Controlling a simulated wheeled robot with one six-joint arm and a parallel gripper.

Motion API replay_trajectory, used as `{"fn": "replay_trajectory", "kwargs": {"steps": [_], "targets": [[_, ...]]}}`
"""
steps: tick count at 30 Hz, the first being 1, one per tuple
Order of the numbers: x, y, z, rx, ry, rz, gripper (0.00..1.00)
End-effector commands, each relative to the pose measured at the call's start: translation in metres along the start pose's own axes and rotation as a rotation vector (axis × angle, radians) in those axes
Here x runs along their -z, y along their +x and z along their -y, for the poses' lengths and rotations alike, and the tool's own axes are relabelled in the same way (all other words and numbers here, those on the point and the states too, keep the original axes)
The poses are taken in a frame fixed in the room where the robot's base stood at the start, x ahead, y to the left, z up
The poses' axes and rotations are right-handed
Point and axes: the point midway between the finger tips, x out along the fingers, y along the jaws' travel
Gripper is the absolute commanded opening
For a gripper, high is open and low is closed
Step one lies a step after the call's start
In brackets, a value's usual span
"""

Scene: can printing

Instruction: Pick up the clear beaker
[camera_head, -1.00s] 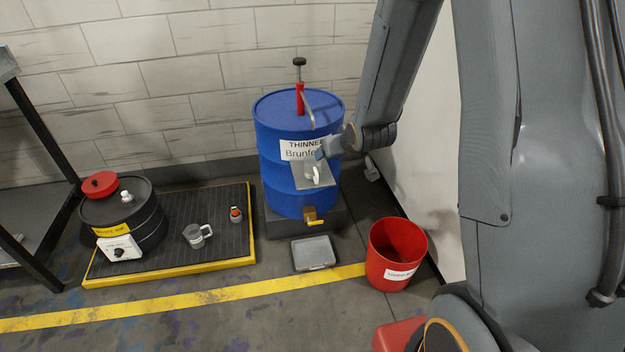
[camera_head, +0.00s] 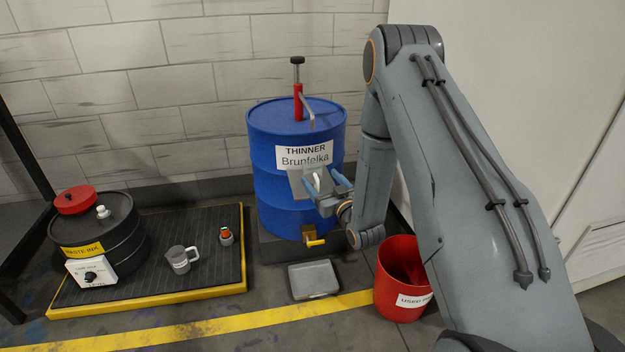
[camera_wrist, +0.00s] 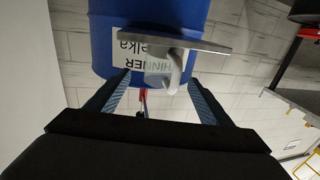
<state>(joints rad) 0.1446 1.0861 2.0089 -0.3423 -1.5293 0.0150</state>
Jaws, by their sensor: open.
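The clear beaker (camera_wrist: 158,68) stands on a small grey shelf (camera_wrist: 200,43) in front of the blue drum. It is see-through, with the drum's label showing behind it, and has a pale handle. The wrist view shows it upside down. In the head view only its pale handle (camera_head: 317,181) shows clearly above the shelf. My gripper (camera_head: 324,180) is open at the shelf's right side. In the wrist view the beaker appears between the two fingertips (camera_wrist: 159,84), apparently just ahead of them. I cannot tell whether they touch it.
The blue thinner drum (camera_head: 280,185) with its red pump stands behind. A grey mug (camera_head: 180,262) and a small red-topped container (camera_head: 226,236) stand on the black tray (camera_head: 205,225), beside the waste ink drum (camera_head: 115,232). A red bin (camera_head: 398,270) and a grey pan (camera_head: 314,280) are below.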

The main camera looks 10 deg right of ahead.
Motion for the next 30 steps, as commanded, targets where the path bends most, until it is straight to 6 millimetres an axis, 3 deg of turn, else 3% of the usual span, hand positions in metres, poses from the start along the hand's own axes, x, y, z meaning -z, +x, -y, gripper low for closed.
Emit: {"fn": "replay_trajectory", "kwargs": {"steps": [13, 23, 30], "targets": [[-0.006, 0.055, 0.004, -0.001, 0.0, 0.0, 0.74], [-0.006, 0.062, 0.004, -0.001, 0.001, 0.003, 0.74], [-0.006, 0.062, 0.004, -0.001, 0.001, 0.003, 0.35]]}}
